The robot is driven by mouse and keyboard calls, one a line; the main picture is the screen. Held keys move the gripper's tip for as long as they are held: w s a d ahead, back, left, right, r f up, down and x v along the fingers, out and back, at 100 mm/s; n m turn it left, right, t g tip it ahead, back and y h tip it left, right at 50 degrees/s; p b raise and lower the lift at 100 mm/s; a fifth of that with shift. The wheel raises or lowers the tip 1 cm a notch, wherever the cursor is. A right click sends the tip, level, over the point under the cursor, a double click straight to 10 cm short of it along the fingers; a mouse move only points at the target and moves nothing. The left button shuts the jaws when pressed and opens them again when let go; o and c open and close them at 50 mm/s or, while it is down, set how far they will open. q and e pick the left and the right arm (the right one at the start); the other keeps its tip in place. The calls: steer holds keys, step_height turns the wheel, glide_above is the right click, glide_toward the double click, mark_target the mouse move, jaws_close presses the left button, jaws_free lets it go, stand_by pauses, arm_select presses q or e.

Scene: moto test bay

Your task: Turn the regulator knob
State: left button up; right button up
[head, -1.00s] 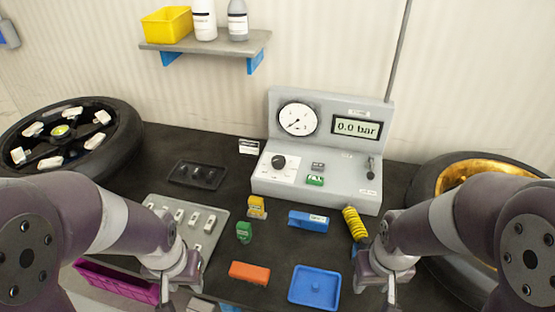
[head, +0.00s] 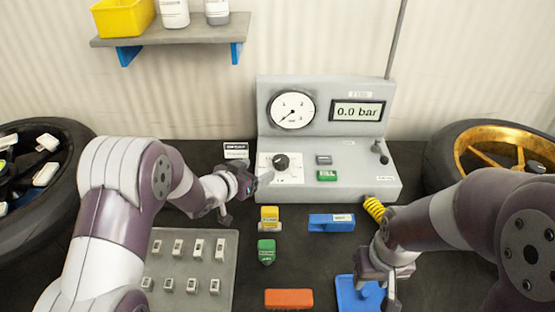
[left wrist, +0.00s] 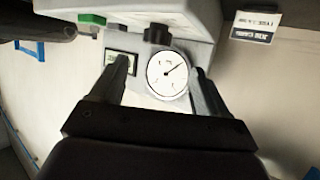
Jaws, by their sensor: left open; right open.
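The black regulator knob (head: 281,162) is on a white dial plate on the left of the grey test console (head: 345,180). My left gripper (head: 246,196) is open and empty, just left of the knob and apart from it. In the left wrist view the knob (left wrist: 157,33) shows upside down, beyond and between the fingertips of my left gripper (left wrist: 158,70). The round gauge (head: 291,110) has its needle at the low end, and the display (head: 357,112) reads 0.0 bar. My right gripper (head: 386,282) is open and empty, low on the right.
A green button (head: 327,175) and a lever (head: 380,150) are on the console. In front are yellow (head: 269,218) and green (head: 266,250) tags, a blue block (head: 331,222), an orange block (head: 289,298), a blue tray (head: 347,298) and a yellow coiled hose (head: 374,208). Wheels flank the bench.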

mark_target(280, 160)
arm_select(q)
steer(key=w+d, duration=0.2)
steer(key=d, duration=0.1)
steer(key=shift+w+f, duration=0.1)
steer(key=shift+f, duration=0.3)
steer(key=x, duration=0.7)
steer(key=shift+w+a+f, duration=0.2)
steer(key=shift+w+a, duration=0.05)
steer(key=shift+w, duration=0.15)
steer(key=shift+w+d+f, duration=0.15)
steer(key=shift+w+d, duration=0.2)
steer(key=shift+d, duration=0.05)
steer(key=shift+w+f, duration=0.1)
steer(key=shift+w, duration=0.05)
steer(key=shift+p, duration=0.4)
steer(key=c, duration=1)
